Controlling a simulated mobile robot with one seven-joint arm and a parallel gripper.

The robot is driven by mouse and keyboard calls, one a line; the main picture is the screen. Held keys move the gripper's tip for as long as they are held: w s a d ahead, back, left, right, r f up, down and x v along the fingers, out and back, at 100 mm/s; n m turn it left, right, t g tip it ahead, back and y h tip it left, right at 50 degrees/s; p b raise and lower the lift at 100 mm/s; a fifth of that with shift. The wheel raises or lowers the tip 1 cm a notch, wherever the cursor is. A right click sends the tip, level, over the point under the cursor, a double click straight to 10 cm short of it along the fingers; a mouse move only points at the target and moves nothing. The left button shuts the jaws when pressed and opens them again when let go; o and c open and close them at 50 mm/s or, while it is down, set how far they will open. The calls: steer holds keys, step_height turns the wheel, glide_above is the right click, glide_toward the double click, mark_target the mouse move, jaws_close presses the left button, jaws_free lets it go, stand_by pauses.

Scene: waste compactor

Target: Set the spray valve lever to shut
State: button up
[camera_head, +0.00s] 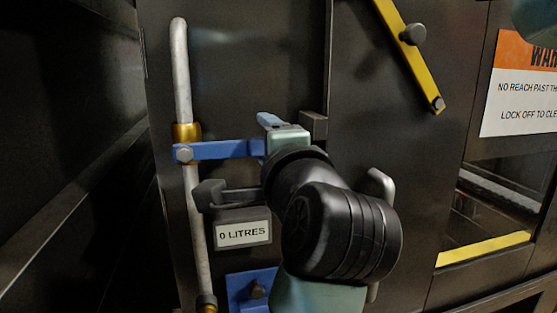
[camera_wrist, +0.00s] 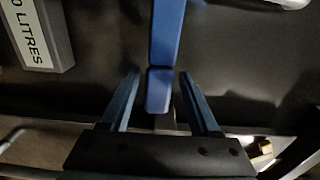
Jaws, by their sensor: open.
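The blue spray valve lever (camera_head: 220,150) lies about level, pointing right from a brass valve body (camera_head: 187,131) on a vertical grey pipe (camera_head: 181,70). It stands crosswise to the pipe. In the wrist view the lever (camera_wrist: 165,35) comes down from the top, and its end sits between the two fingers of my gripper (camera_wrist: 159,76). The jaws are open, with a dark gap on each side of the lever. In the head view my wrist hides the lever's right end and most of my gripper.
A "0 LITRES" label (camera_head: 243,234) sits below the lever. A blue part with a dark knob (camera_head: 251,288) is lower down. A yellow bar (camera_head: 410,50) is at upper right, near a warning sign (camera_head: 520,85). A grey handle (camera_head: 382,187) is right of my wrist.

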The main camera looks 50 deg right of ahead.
steer(key=b+v, duration=0.3)
steer(key=v, duration=0.8)
steer(key=shift+s+b, duration=0.25)
steer(key=shift+b, duration=0.1)
steer(key=shift+a, duration=0.1)
steer(key=w+a+r+n+t+y+b, duration=0.1)
steer(key=a+n+t+y, duration=0.3)
steer(key=a+n, duration=0.8)
steer(key=w+a+r+n+t+y+b, duration=0.2)
steer(key=a+n+t+y, duration=0.3)
steer(key=a+n+t, duration=0.3)
steer(key=a+r+n, duration=0.1)
steer(key=a+n, duration=0.3)
steer(key=a, duration=0.1)
steer(key=shift+w+a+r+y+b, duration=0.2)
steer(key=shift+a+r+y+b, duration=0.1)
steer(key=shift+a+r+b, duration=0.1)
